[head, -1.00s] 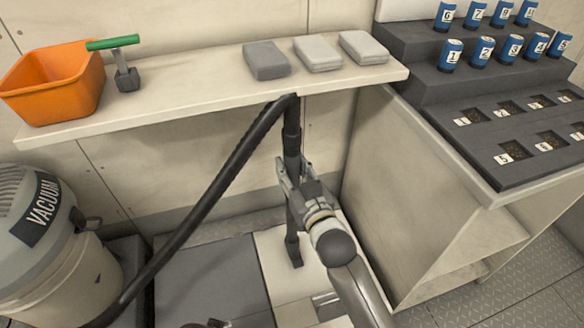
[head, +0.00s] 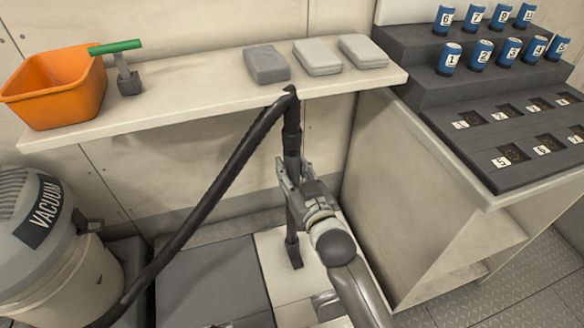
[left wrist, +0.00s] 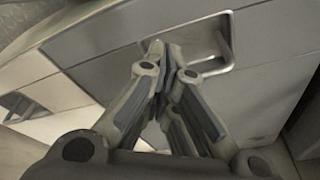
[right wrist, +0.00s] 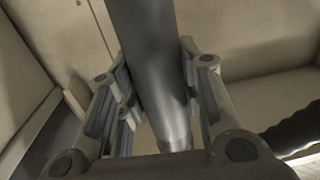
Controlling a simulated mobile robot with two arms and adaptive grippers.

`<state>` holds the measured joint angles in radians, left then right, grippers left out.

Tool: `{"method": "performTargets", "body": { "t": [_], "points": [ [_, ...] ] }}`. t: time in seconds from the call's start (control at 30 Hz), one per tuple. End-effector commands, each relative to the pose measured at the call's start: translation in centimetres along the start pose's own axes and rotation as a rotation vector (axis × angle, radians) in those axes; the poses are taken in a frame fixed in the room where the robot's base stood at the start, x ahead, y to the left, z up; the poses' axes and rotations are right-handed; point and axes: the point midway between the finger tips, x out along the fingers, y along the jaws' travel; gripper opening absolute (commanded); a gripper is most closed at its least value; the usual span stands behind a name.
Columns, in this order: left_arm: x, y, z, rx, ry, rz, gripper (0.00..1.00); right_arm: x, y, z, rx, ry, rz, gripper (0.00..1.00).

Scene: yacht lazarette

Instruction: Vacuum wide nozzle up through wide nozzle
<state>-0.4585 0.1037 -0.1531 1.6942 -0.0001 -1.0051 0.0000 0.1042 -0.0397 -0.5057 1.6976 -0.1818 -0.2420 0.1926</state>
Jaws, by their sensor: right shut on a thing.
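My right gripper (head: 290,180) is shut on the dark vacuum wand (head: 291,215), which stands nearly upright. In the right wrist view the wand (right wrist: 152,60) runs between the two fingers (right wrist: 160,85). The wide nozzle (head: 296,260) is the dark foot at the wand's lower end, at the pale floor panel; whether it touches is unclear. A black hose (head: 215,190) bends from the wand's top down to the vacuum (head: 50,255) at the left. My left gripper (left wrist: 168,55) has its fingertips together and looks empty, near a metal handle (left wrist: 222,45) on a panel.
At right, a cabinet (head: 400,190) carries a stepped dark rack (head: 460,110) with numbered blue cans (head: 480,52). A pale floor panel (head: 285,285) lies below.

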Motion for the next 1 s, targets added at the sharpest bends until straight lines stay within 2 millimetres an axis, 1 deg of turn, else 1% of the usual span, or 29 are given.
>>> {"method": "performTargets", "body": {
  "t": [0.03,0.4,1.0],
  "points": [
    [0.1,0.0,0.2,0.000,-0.003,0.001,0.00,0.0,0.0,-0.3,0.001,0.004,0.000,0.10],
    [1.0,0.2,1.1,0.001,-0.011,0.002,0.00,0.0,0.0,-0.6,0.001,0.004,0.000,0.10],
    [2.3,0.2,2.1,0.003,-0.018,0.003,0.00,0.0,0.0,-1.1,0.001,0.004,0.000,0.10]
  ]
}}
